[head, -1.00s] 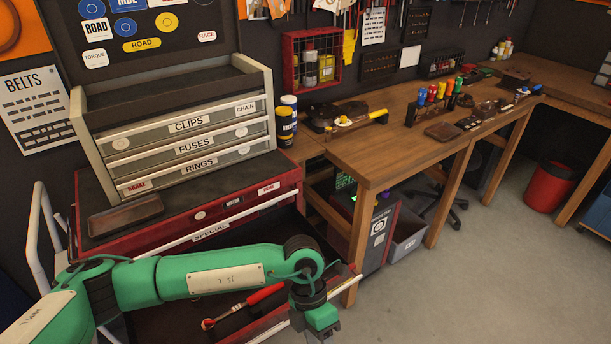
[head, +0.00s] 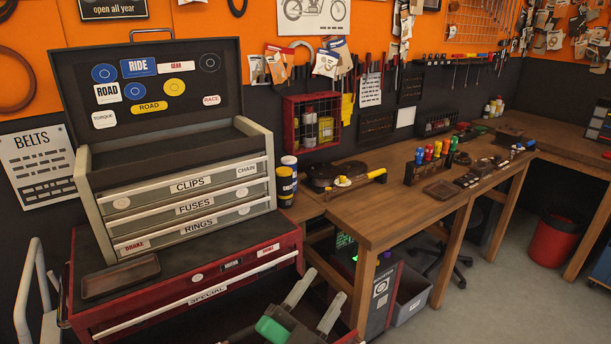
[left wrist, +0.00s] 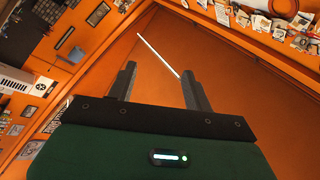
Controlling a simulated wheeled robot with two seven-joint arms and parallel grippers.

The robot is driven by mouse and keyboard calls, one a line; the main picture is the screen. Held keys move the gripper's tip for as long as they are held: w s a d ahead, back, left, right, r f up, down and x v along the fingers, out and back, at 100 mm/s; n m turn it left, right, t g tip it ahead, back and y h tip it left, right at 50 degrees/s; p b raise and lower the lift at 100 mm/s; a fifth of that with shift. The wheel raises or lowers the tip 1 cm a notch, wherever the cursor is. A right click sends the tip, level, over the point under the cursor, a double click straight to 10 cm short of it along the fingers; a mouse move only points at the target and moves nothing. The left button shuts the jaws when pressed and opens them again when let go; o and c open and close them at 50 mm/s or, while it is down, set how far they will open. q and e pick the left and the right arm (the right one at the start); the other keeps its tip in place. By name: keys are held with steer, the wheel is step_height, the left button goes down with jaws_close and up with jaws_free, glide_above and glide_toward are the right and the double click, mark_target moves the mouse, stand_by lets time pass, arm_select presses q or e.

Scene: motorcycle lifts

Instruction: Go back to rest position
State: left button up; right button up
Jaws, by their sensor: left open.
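My left gripper (head: 322,288) shows at the bottom middle of the head view, with its two grey fingers spread and pointing up. Nothing is between them. It is in front of the red tool cabinet (head: 222,268) and the near leg of the workbench. The left wrist view also shows the open, empty fingers (left wrist: 158,73) against an orange wall. The rest of my left arm is out of the head view. My right gripper is in neither view.
A grey chest with drawers (head: 188,205) and a brown tray (head: 120,277) stand on the red cabinet. A wooden workbench (head: 400,212) with tools runs to the right. A red bin (head: 553,241) stands at far right. Grey floor (head: 490,300) is free at lower right.

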arm_select(q)
steer(key=s+a+f+n+g+y, duration=0.1)
steer(key=a+f+n+g+y, duration=0.3)
steer(key=a+f+n+y, duration=0.95)
steer(key=s+a+f+g, duration=0.55)
steer(key=s+f, duration=0.25)
steer(key=s, duration=0.2)
steer(key=s+a+f+g, duration=0.5)
steer(key=s+a+f, duration=0.15)
steer(key=s, duration=0.35)
step_height(320, 180, down, 30)
steer(key=g, duration=0.1)
steer(key=s+a+f+g, duration=0.1)
steer(key=s+a+f, duration=0.2)
steer(key=s+f, duration=1.7)
steer(key=shift+f, duration=0.7)
